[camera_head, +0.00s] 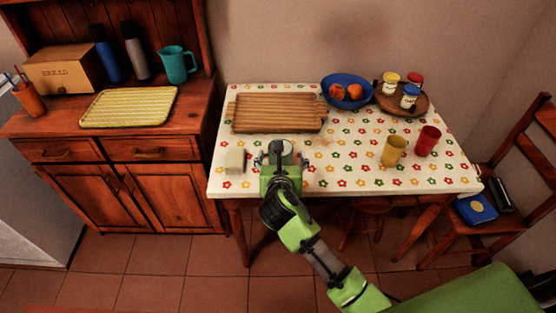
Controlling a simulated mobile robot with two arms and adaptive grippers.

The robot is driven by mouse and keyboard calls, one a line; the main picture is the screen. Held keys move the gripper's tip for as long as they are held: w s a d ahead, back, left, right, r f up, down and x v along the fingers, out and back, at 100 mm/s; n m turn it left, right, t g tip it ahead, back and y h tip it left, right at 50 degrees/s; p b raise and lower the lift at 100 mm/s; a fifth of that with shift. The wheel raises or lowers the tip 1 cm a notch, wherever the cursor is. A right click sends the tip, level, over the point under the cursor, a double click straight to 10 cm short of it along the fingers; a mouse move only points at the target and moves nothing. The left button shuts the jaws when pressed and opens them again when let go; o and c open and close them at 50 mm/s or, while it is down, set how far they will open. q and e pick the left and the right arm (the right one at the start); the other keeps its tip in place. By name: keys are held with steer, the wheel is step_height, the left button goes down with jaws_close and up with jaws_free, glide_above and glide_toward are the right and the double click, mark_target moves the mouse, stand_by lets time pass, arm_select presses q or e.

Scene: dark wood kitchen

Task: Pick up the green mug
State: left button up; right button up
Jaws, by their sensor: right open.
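My right gripper (280,154) is over the front left part of the table, with its dark fingers spread open. A small round thing with a pale top (288,147) shows partly at the fingers. The gripper hides most of it, so I cannot tell whether it is the green mug or whether the fingers touch it. No other green mug is plain to see on the table. A teal jug (174,66) stands on the sideboard at the left. My left gripper is not in view.
The table (340,181) has a flowered cloth. A pale block (234,161) lies left of the gripper, and a wooden board (275,112) behind it. A yellow cup (393,152), a red cup (428,140) and a blue fruit bowl (330,82) are to the right.

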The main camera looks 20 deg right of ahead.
mark_target(275, 159)
steer(key=shift+a+f+x, duration=0.15)
steer(key=shift+x, duration=1.4)
steer(key=shift+a+f+x, duration=0.15)
steer(key=shift+x, duration=1.4)
steer(key=shift+s, duration=0.1)
steer(key=c, duration=1.7)
steer(key=shift+r, duration=0.1)
steer(key=shift+c, duration=1)
steer(key=shift+r, duration=0.15)
